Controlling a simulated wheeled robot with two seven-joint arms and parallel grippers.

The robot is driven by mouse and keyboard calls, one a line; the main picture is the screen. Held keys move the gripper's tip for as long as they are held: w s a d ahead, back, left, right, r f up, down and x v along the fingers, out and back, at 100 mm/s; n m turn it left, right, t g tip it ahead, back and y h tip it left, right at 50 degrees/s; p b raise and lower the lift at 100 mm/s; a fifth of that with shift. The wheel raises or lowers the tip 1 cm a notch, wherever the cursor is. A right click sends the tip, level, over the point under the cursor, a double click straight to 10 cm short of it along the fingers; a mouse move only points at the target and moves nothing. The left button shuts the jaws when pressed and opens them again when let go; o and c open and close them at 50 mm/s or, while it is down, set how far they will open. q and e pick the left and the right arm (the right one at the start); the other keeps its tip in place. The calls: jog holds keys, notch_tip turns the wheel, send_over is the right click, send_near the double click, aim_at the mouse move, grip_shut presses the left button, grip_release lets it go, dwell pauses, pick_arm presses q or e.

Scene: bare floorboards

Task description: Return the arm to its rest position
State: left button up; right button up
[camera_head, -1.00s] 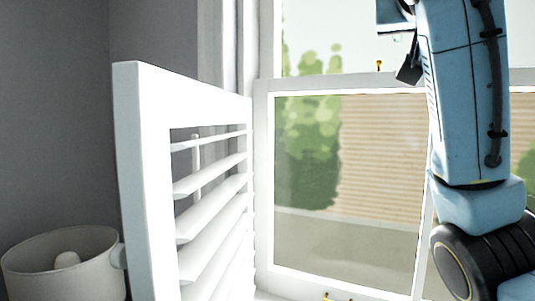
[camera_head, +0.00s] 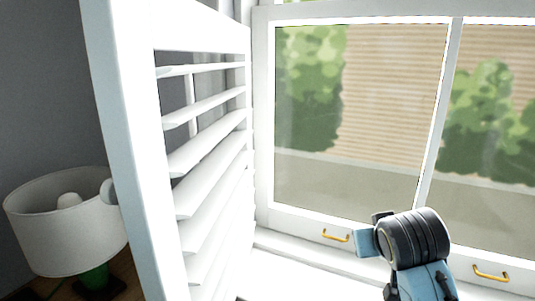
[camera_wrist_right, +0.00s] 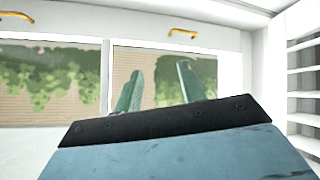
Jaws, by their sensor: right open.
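My right arm (camera_head: 408,250) shows low in the head view, with a dark ribbed joint and light blue links in front of the window sill. Its gripper cannot be made out there. In the right wrist view my right gripper (camera_wrist_right: 160,88) has its two teal fingers spread apart with nothing between them. Window glass shows behind the fingers. My left gripper is in neither view.
A white louvred shutter (camera_head: 135,130) stands swung open on the left. A lamp with a pale shade (camera_head: 60,225) stands behind it. The closed window sash (camera_head: 350,228) has yellow handles (camera_head: 336,237). Space before the glass looks clear.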

jog(key=s+f+n+g+y, duration=0.1)
jog(key=s+f+g, duration=0.2)
jog(key=s+f, duration=1.15)
jog(key=s+f+g+y, duration=0.1)
jog(key=s+f+g, duration=0.1)
jog(key=s+f, duration=0.45)
jog(key=s+f+g, duration=0.2)
jog(key=s+f, duration=0.1)
jog(key=s, duration=0.7)
notch_tip(320, 180, down, 24)
jog(key=s+d+f+n+g, duration=0.1)
jog(key=s+d+f+g, duration=0.1)
jog(key=s+f, duration=1.4)
jog(key=shift+s+d, duration=0.5)
jog(key=shift+s, duration=0.2)
